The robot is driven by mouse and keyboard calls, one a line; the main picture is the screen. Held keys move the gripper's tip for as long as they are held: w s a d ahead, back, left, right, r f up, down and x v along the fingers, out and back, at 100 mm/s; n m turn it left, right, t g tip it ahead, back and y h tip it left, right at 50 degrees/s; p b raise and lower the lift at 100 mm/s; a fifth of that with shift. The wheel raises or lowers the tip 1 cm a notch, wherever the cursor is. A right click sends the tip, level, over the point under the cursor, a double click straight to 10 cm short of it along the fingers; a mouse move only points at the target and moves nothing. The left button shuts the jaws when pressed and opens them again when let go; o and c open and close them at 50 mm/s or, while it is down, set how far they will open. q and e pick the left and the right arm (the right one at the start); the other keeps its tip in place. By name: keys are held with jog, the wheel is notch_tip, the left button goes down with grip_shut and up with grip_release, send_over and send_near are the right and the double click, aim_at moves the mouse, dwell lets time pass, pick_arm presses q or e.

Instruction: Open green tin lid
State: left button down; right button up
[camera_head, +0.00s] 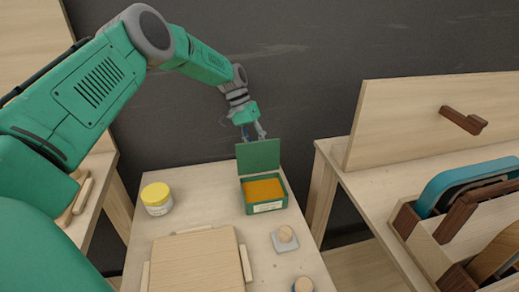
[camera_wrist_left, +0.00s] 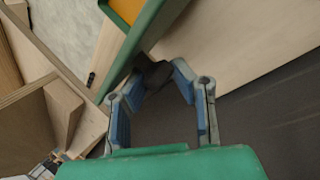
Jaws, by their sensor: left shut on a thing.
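The green tin (camera_head: 266,207) stands on the small table with its lid (camera_head: 258,156) raised upright at the back, showing orange contents (camera_head: 263,190). My left gripper (camera_head: 254,138) is just behind and above the lid's top edge. In the left wrist view the gripper (camera_wrist_left: 158,85) has its blue-padded fingers around a small dark piece (camera_wrist_left: 155,73) beside the green tin's edge (camera_wrist_left: 140,40). The exact contact between fingers and lid is hard to make out. My right gripper is not in view.
A yellow-lidded jar (camera_head: 157,198) stands left of the tin. A wooden board (camera_head: 197,262) lies in front, and a round knob on a grey base (camera_head: 286,238) is near the right edge. Another table with a rack (camera_head: 425,240) stands at right.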

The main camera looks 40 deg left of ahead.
pick_arm(q)
jog(key=shift+w+a+f+b, duration=0.2)
jog(key=shift+a+b, duration=0.05)
jog(key=shift+a, duration=0.2)
jog(key=shift+w+a+f+b, duration=0.2)
jog(key=shift+a, duration=0.2)
jog(key=c, duration=1.3)
grip_release()
jog(key=shift+d+r, duration=0.15)
jog(key=shift+d, duration=0.2)
jog(key=r, duration=0.9)
jog(key=shift+a+r, duration=0.2)
jog(key=shift+r, duration=0.1)
